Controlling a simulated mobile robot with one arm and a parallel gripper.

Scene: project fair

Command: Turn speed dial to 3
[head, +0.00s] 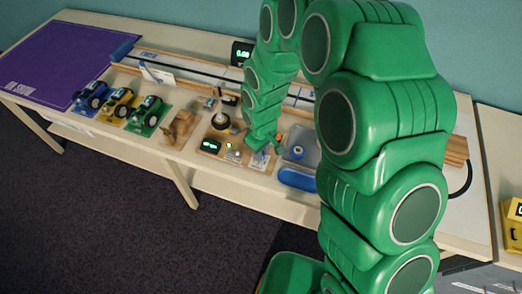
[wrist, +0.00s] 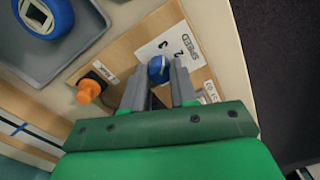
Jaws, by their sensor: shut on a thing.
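The blue speed dial (wrist: 158,69) sits on a wooden board (wrist: 112,58) in the wrist view. A white label (wrist: 172,44) beside it reads SPEED, with the numbers 2 and 3 visible near the dial. My gripper (wrist: 159,76) is shut on the dial, one grey finger on each side. I cannot tell surely which number the dial points to, and its lower part is hidden by the fingers. In the head view my gripper (head: 263,142) is down at the board, and the dial is not clearly seen there.
An orange knob (wrist: 88,90) stands left of my fingers. A grey tray (head: 308,136) holding a blue-rimmed wheel (head: 297,152) lies right of the board. A small display (head: 210,146) and several toy cars (head: 148,112) are to the left.

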